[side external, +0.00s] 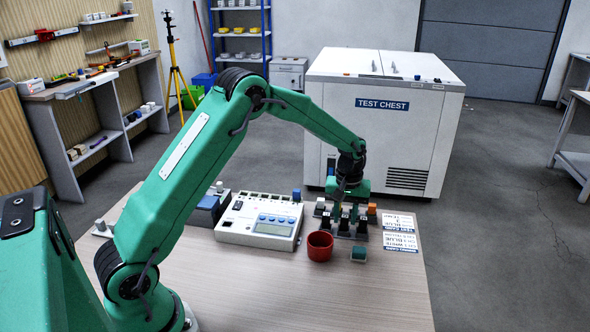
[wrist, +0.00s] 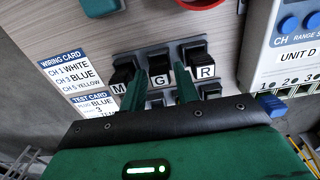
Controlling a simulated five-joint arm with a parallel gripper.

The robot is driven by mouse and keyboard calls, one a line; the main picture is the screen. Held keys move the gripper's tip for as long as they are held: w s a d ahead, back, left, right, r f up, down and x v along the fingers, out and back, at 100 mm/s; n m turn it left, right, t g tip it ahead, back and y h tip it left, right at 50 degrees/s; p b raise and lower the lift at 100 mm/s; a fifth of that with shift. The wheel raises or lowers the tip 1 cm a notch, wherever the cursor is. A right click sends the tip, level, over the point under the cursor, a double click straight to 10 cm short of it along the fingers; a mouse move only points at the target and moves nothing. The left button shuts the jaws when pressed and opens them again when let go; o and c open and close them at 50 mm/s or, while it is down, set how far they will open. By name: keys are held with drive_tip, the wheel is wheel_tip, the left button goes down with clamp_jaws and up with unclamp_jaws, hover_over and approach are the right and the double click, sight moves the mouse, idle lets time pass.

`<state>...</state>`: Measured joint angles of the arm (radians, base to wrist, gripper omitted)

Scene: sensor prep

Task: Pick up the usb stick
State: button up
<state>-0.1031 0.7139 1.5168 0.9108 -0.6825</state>
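I cannot tell for sure which thing is the usb stick. Black upright pieces stand in a dark rack (side external: 347,230) with white letter labels. In the wrist view the pieces marked M (wrist: 123,70), G (wrist: 158,62) and R (wrist: 195,55) show in a row. My gripper (wrist: 158,76) is low over the rack in the wrist view. Its two green fingers are apart, one on each side of the G piece's column, with nothing visibly clasped. In the side view my gripper (side external: 349,203) is above the rack and its fingertips are hard to make out among the pieces.
A red cup (side external: 320,246) and a small teal block (side external: 359,255) stand in front of the rack. A white meter unit (side external: 260,222) is at its left. Printed cards (side external: 399,232) lie at its right. The table's front (side external: 330,295) is clear.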

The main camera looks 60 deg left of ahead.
sight(347, 218)
drive_tip(key=shift+f, duration=0.65)
clamp_jaws()
drive_tip(key=shift+r, duration=0.8)
drive_tip(key=r, duration=0.1)
drive_tip(key=d+r, duration=0.1)
drive_tip(key=r, duration=0.1)
drive_tip(key=shift+s+r, duration=0.1)
drive_tip(key=shift+s, duration=0.05)
drive_tip(key=s+d+r, duration=0.4)
drive_tip(key=d+r, duration=0.2)
drive_tip(key=d, duration=0.3)
drive_tip(key=shift+s+d, duration=0.3)
drive_tip(key=shift+s, duration=0.05)
